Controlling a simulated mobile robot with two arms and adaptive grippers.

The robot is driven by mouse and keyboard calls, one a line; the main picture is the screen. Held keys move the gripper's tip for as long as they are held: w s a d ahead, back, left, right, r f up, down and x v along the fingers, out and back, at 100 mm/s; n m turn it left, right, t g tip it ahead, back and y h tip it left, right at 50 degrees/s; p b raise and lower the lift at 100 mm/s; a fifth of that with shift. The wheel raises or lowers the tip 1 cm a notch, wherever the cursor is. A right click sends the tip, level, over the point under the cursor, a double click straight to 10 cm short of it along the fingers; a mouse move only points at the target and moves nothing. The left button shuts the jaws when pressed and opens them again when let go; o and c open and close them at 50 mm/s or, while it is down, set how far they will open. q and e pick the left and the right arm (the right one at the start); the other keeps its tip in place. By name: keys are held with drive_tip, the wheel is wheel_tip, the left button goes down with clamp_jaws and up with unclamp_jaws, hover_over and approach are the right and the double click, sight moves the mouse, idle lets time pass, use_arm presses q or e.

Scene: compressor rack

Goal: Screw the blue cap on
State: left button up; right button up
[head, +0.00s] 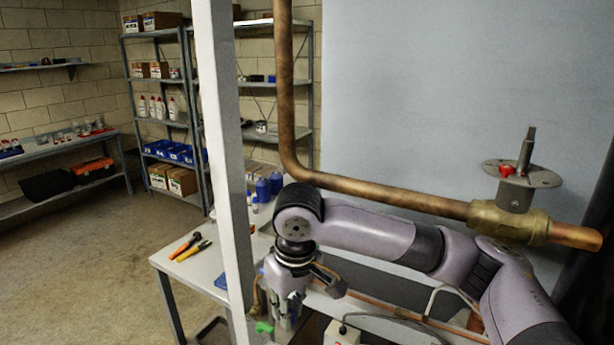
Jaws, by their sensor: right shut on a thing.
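My right gripper (283,318) points down beside the white post, low in the middle of the head view. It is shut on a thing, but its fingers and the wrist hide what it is. I cannot make out a blue cap anywhere. A small green part (264,327) shows just left of the fingers; I cannot tell whether they touch it. A brass valve (508,222) sits in the copper pipe (400,199) at the right, with an upright grey stem (526,150) and a small red part. My left gripper is out of view.
A white post (229,160) stands close left of my right gripper. Behind it, a table (185,265) holds two orange-handled tools (188,247) and blue bottles (263,189). A light box (341,333) and thin copper tubing (400,318) lie right of the gripper. Floor at left is clear.

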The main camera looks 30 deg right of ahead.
drive_tip(key=w+d+r+n+p, duration=0.2)
drive_tip(key=w+d+r+p, duration=0.3)
drive_tip(key=r, duration=0.3)
drive_tip(key=w+d+r+n+p, duration=0.2)
drive_tip(key=w+r+p, duration=0.3)
drive_tip(key=r+p, duration=0.25)
drive_tip(key=shift+g+y, duration=0.3)
drive_tip(key=shift+y, duration=0.1)
wheel_tip(320, 180, down, 6)
drive_tip(key=shift+d+b, duration=0.15)
drive_tip(key=shift+b, duration=0.4)
drive_tip(key=shift+f, duration=0.5)
drive_tip(key=shift+s+f, duration=0.1)
drive_tip(key=shift+f, duration=0.05)
drive_tip(key=shift+f, duration=0.2)
drive_tip(key=shift+f, duration=1.05)
drive_tip(key=o, duration=0.8)
drive_tip(key=shift+o, duration=0.2)
